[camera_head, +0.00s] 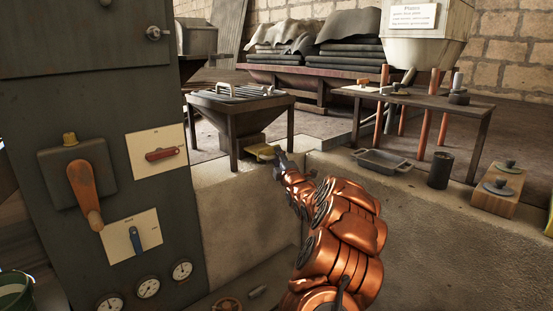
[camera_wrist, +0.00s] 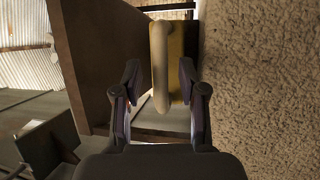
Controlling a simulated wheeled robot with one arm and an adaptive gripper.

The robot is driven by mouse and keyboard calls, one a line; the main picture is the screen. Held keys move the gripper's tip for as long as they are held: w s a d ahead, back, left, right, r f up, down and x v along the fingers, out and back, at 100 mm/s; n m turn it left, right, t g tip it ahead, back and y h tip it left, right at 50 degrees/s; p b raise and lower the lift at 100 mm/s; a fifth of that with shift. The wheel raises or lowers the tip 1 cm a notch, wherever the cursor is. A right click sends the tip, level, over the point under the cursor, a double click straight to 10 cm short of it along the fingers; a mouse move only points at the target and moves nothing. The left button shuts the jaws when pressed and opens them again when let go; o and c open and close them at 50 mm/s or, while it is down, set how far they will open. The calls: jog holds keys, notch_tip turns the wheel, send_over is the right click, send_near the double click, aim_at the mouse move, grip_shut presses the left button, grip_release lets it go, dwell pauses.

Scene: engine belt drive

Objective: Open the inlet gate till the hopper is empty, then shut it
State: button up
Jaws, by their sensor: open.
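My gripper (camera_head: 279,160) is at the right side of this handle. In the wrist view my gripper (camera_wrist: 159,72) is open, with one finger on each side of the upright yellow handle (camera_wrist: 160,50). A gap shows between the handle and the left finger; contact on the right cannot be told. The hopper's contents cannot be made out.
A dark control cabinet (camera_head: 50,130) with an orange lever (camera_head: 84,192) stands at the left. A bench (camera_head: 440,103) stands at the right, with a tray (camera_head: 383,162), a dark cup (camera_head: 440,170) and a wooden block (camera_head: 498,190) near it. A rough wall (camera_wrist: 260,90) fills the wrist view's right side.

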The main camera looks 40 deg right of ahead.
jog(key=shift+w+d, duration=0.25)
jog(key=shift+w, duration=0.4)
grip_shut()
dwell(0.4)
